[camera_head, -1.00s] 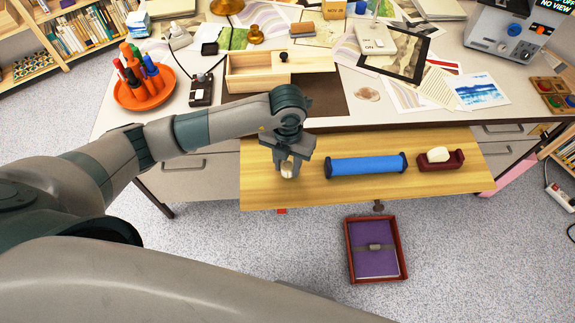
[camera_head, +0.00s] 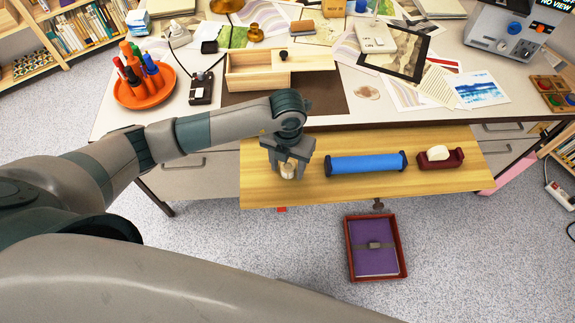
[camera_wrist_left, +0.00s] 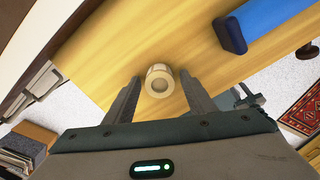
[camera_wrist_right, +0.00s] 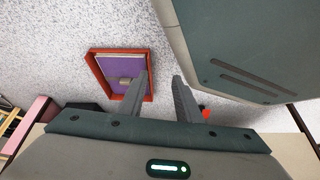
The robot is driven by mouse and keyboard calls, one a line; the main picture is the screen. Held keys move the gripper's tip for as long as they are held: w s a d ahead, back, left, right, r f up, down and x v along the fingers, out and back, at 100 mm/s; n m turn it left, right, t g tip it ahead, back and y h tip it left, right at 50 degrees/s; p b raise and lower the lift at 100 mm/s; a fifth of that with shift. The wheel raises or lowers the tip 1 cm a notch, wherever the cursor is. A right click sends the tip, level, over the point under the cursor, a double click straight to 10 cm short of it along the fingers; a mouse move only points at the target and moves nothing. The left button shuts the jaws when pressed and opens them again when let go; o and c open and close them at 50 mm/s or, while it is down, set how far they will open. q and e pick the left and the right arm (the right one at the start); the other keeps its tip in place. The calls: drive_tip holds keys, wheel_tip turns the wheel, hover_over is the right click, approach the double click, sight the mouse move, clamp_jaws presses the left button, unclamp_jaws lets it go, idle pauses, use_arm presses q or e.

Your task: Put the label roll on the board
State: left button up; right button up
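The label roll (camera_head: 287,171), a small cream ring, rests on the left part of the yellow wooden board (camera_head: 350,193). My left gripper (camera_head: 286,173) is over the board and open, one finger on each side of the roll. In the left wrist view the fingers (camera_wrist_left: 160,92) stand apart from the roll, with gaps on both sides. My right gripper (camera_wrist_right: 158,88) is open and empty above the floor; it does not show in the head view.
A blue roller (camera_head: 366,164) and a dark red tape dispenser (camera_head: 440,163) sit on the board to the right. A wooden box (camera_head: 254,84) and an orange pen dish (camera_head: 145,98) stand on the desk behind. A red tray (camera_head: 402,246) with a purple book lies below.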

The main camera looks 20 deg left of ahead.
sight(288, 166)
drive_tip(key=shift+s, duration=0.25)
use_arm(q)
drive_tip(key=shift+r, duration=0.15)
wheel_tip(288, 166, up, 3)
drive_tip(key=shift+f, duration=0.15)
wheel_tip(288, 166, up, 9)
drive_tip(key=b, duration=0.1)
use_arm(e)
drive_tip(key=shift+t, duration=0.6)
drive_tip(key=shift+w+a+r, duration=0.25)
drive_tip(key=shift+w+a, duration=0.05)
drive_tip(key=shift+w, duration=0.45)
drive_tip(key=shift+w+a+r, duration=0.25)
drive_tip(key=shift+w+a, duration=0.1)
drive_tip(key=shift+w, duration=0.4)
drive_tip(key=shift+w+a+r, duration=0.25)
drive_tip(key=shift+w+a, duration=0.05)
drive_tip(key=shift+w, duration=0.45)
drive_tip(key=shift+s+f, duration=0.15)
drive_tip(key=shift+s, duration=0.15)
drive_tip(key=shift+w, duration=0.1)
